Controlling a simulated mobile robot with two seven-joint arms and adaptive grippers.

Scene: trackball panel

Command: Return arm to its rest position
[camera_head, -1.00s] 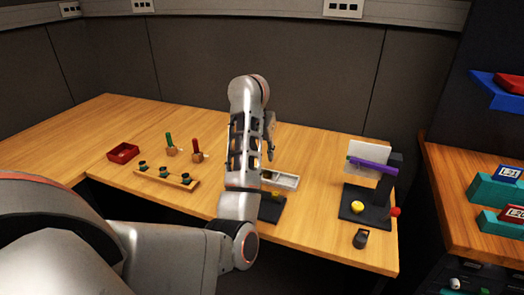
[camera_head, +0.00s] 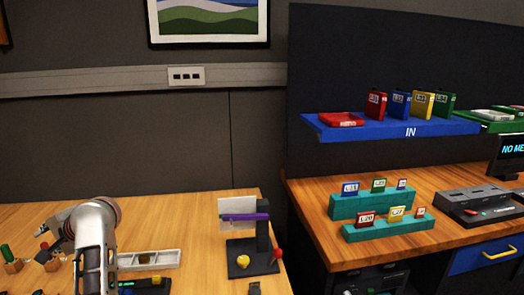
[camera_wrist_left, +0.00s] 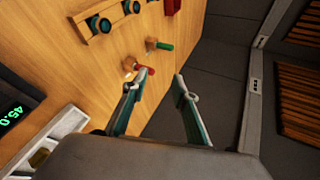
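My left arm (camera_head: 95,240) rises at the lower left of the head view, bent over the wooden table. Its gripper (camera_head: 45,243) points left, near the green-handled and red-handled tools. In the left wrist view the gripper (camera_wrist_left: 160,82) has its two fingers apart with nothing between them. A red-handled tool (camera_wrist_left: 145,70) shows close to one fingertip; I cannot tell whether they touch. My right arm and gripper are not in view.
A black stand (camera_head: 262,262) with a yellow ball (camera_head: 243,262) and purple bar (camera_head: 245,216) stands right of my arm. A grey tray (camera_head: 150,260) lies between. A second table holds teal card racks (camera_head: 372,204) below a blue shelf (camera_head: 395,128).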

